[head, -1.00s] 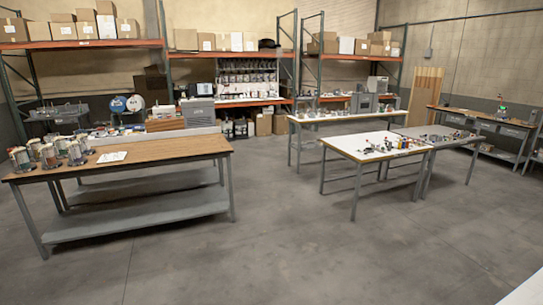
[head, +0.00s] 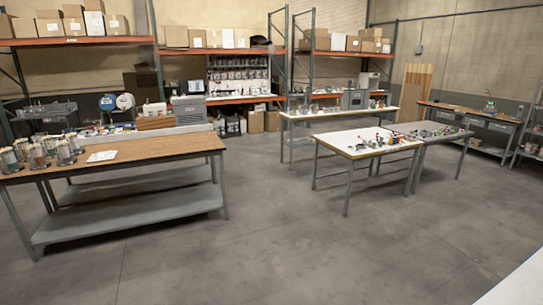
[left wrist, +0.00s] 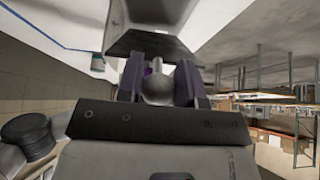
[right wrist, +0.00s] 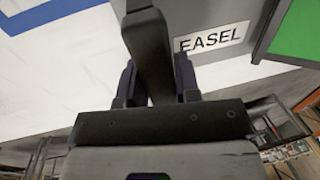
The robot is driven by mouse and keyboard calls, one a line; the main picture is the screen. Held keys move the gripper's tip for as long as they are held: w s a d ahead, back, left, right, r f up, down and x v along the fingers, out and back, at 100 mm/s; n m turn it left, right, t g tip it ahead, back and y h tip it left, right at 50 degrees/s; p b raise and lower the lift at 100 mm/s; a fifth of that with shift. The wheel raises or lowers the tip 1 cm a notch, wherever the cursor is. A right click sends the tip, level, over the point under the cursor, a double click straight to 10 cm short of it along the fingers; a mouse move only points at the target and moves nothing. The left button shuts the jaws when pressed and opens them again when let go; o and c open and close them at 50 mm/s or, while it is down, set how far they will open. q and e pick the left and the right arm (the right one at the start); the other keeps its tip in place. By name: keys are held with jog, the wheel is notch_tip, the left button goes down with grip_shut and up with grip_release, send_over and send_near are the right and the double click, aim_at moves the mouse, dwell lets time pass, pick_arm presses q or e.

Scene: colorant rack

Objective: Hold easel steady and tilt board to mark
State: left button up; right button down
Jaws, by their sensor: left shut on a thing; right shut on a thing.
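In the right wrist view, my right gripper (right wrist: 156,76) is shut on a dark grey bar (right wrist: 149,35). Behind the bar is a grey easel part (right wrist: 212,14) with a white label (right wrist: 211,38) reading EASEL. A green panel (right wrist: 300,35) with a dark edge is at the upper right; I cannot tell if it is the board. In the left wrist view, my left gripper (left wrist: 159,80) is shut on a grey round-ended knob (left wrist: 157,89), with a bit of purple beside it. A large grey angular part (left wrist: 150,42) hides what lies beyond. Neither gripper nor the easel shows in the head view.
In the head view, a wooden-topped bench (head: 130,152) with several jars stands left. White-topped tables (head: 345,150) stand right of centre, and loaded shelves line the back. The concrete floor (head: 270,240) between is clear. A white surface (head: 520,285) enters at the bottom right.

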pick_arm(q)
jog(key=shift+s+a+f, duration=0.25)
jog(key=shift+a+f, duration=0.2)
jog(key=shift+f, duration=0.25)
pick_arm(e)
jog(key=shift+d, duration=0.1)
pick_arm(q)
jog(key=shift+s+a+f, duration=0.2)
jog(key=shift+a+f, duration=0.35)
jog(key=shift+f, duration=0.25)
jog(key=o, duration=1.1)
jog(key=shift+r, duration=0.15)
jog(key=shift+r, duration=0.1)
jog(key=v, duration=1.1)
jog(key=shift+a+r, duration=0.1)
jog(key=shift+r, duration=0.3)
